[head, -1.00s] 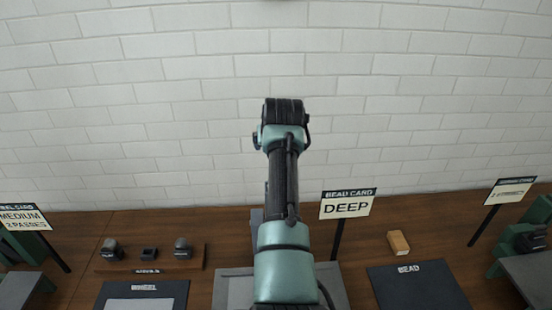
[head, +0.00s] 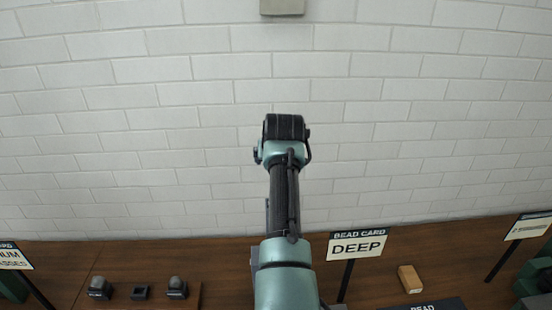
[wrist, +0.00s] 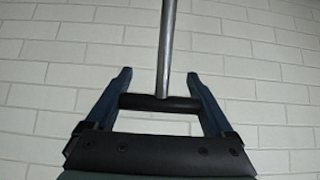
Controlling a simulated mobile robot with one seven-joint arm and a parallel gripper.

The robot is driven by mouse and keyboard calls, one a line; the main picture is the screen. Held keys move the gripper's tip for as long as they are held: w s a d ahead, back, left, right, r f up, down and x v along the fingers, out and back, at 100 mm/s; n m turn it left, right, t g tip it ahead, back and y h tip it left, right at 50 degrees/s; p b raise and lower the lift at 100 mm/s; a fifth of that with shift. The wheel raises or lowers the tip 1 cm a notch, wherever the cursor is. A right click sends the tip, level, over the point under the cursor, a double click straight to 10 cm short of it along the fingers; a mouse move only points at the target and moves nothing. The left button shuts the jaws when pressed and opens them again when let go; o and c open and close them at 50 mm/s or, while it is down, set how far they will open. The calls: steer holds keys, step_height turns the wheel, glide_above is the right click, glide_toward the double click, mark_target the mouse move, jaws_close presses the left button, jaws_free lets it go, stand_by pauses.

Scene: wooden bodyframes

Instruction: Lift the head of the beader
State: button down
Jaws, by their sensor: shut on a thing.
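In the wrist view, my gripper (wrist: 160,74) has its two blue fingers on either side of a dark horizontal bar handle (wrist: 160,104), shut on it. A bare metal rod (wrist: 167,45) rises from the middle of the handle and leaves the top of the picture. In the head view, my own arm fills the middle and hides the gripper and handle. The beader's head cannot be made out in either view. A card reading "BEAD CARD DEEP" (head: 358,245) stands just right of my arm.
The wooden bench (head: 225,275) runs along a white brick wall (head: 400,100). A tan block (head: 410,279) and a dark "BEAD" mat (head: 425,305) lie right. Small dark pieces (head: 140,292) stand left. Other cards stand at both sides. A grey box (head: 282,5) shows at the top.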

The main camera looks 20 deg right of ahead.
steer(key=shift+c, duration=0.3)
jaws_free()
steer(key=shift+s+f, duration=0.2)
steer(key=shift+f, duration=0.6)
steer(key=shift+o, duration=0.3)
steer(key=shift+w, duration=0.25)
steer(key=b+v, duration=0.4)
steer(key=v, duration=0.9)
steer(key=shift+w+d+r, duration=0.1)
steer(key=shift+w, duration=0.05)
steer(key=s+a+r+n+t+b, duration=0.1)
steer(key=s+a+r+t, duration=0.1)
steer(key=a+r+t, duration=0.5)
steer(key=s+a+r+n+t, duration=0.1)
steer(key=s+a+r+t, duration=0.25)
steer(key=r, duration=0.55)
steer(key=s+a+r+t+y, duration=0.1)
steer(key=s+a+r+t, duration=0.1)
steer(key=s, duration=0.3)
steer(key=s+a+r+t, duration=0.3)
steer(key=s+r, duration=0.2)
steer(key=s, duration=0.1)
steer(key=s+a+r+n+t+y, duration=0.1)
steer(key=s+a+r+t, duration=0.2)
steer(key=s, duration=0.3)
steer(key=shift+a+r+y+b, duration=0.25)
steer(key=shift+r+y+b, duration=0.05)
steer(key=shift+r, duration=0.05)
